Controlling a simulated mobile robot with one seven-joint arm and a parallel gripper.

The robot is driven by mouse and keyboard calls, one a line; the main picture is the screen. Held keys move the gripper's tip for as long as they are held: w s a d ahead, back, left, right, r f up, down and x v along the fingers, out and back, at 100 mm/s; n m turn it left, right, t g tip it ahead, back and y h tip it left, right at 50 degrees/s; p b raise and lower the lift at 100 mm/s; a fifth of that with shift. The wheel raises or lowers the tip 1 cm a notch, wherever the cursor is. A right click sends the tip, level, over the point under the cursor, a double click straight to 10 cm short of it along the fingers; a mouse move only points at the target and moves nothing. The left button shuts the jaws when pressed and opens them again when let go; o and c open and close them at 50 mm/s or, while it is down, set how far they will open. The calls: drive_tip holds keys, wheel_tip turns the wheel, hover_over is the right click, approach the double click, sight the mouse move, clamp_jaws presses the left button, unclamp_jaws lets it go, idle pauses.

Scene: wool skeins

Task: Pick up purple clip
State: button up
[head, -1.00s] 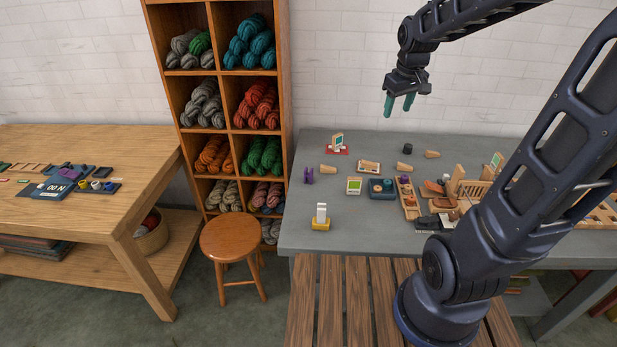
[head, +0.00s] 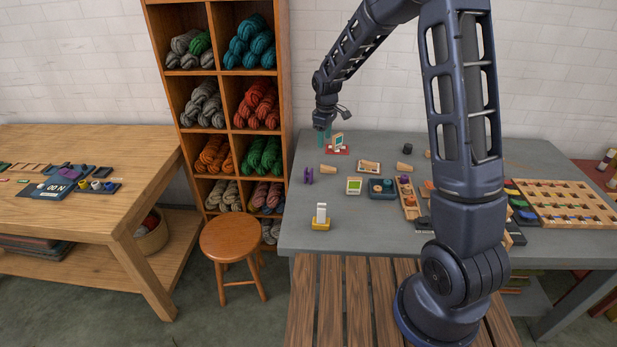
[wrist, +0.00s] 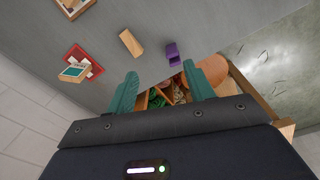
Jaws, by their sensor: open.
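The purple clip (head: 308,175) stands on the grey table near its left edge. It also shows in the wrist view (wrist: 173,54), at the table's edge, ahead of and between the two fingers. My gripper (head: 324,137) has green fingers and is above the table's back left part, behind the clip. In the wrist view my gripper (wrist: 163,90) is open with nothing between its fingers. The clip is apart from both fingers.
Close to the clip are a wooden wedge (head: 328,168), a red-framed card stand (head: 338,147) and a yellow block with a white card (head: 321,218). A yarn shelf (head: 287,100) stands left of the table, with a stool (head: 230,238) before it.

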drive_tip(key=n, duration=0.2)
hover_over(309, 174)
wheel_tip(309, 174, down, 8)
drive_tip(key=shift+g, duration=0.3)
drive_tip(key=shift+a+f, duration=0.1)
drive_tip(key=shift+f, duration=5.25)
drive_tip(key=c, duration=1)
drive_tip(key=shift+r, duration=0.1)
drive_tip(key=shift+c, duration=0.2)
